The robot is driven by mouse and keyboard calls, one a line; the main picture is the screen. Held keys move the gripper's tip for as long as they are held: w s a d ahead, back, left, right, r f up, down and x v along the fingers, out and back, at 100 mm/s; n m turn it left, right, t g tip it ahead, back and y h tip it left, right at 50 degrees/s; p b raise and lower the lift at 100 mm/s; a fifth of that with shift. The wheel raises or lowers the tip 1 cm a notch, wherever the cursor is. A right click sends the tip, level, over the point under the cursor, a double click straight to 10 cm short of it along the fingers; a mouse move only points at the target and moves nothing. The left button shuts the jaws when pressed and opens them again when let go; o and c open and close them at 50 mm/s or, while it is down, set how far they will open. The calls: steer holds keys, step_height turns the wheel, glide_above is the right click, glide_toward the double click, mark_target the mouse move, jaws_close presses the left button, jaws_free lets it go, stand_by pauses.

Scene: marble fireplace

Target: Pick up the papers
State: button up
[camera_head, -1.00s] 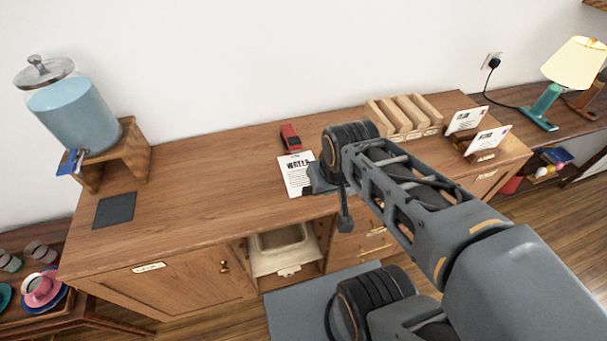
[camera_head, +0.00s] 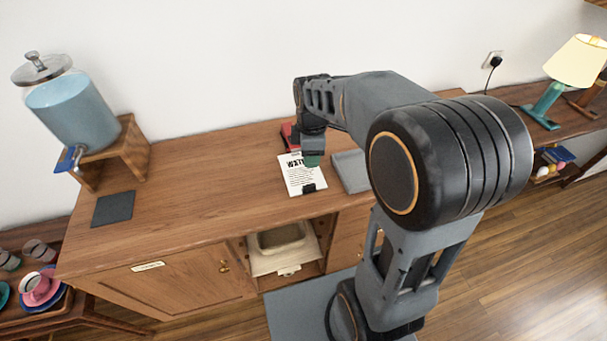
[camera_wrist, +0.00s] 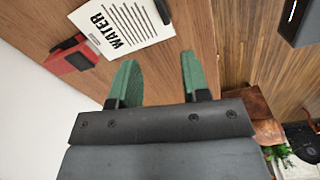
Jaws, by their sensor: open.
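The papers (camera_head: 297,179) are white sheets with a bold "WATER" heading, lying flat on the wooden cabinet top. A small black clip sits on their near edge. In the wrist view the papers (camera_wrist: 130,24) lie beyond my fingertips, slightly to the left. My gripper (camera_wrist: 158,72) is open, with two green fingers apart and nothing between them. In the head view my gripper (camera_head: 312,160) is over the far right corner of the papers, partly hidden by my own wrist.
A red object (camera_head: 289,135) lies just behind the papers; it also shows in the wrist view (camera_wrist: 72,58). A grey flat item (camera_head: 350,171) lies right of the papers. A blue-filled dispenser (camera_head: 72,108) stands at left. The cabinet top between is clear.

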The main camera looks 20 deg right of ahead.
mark_target(310, 185)
step_height(310, 185, down, 14)
steer(key=n, duration=0.2)
steer(key=shift+r+n, duration=0.15)
steer(key=shift+n, duration=0.15)
stand_by(0.5)
jaws_close()
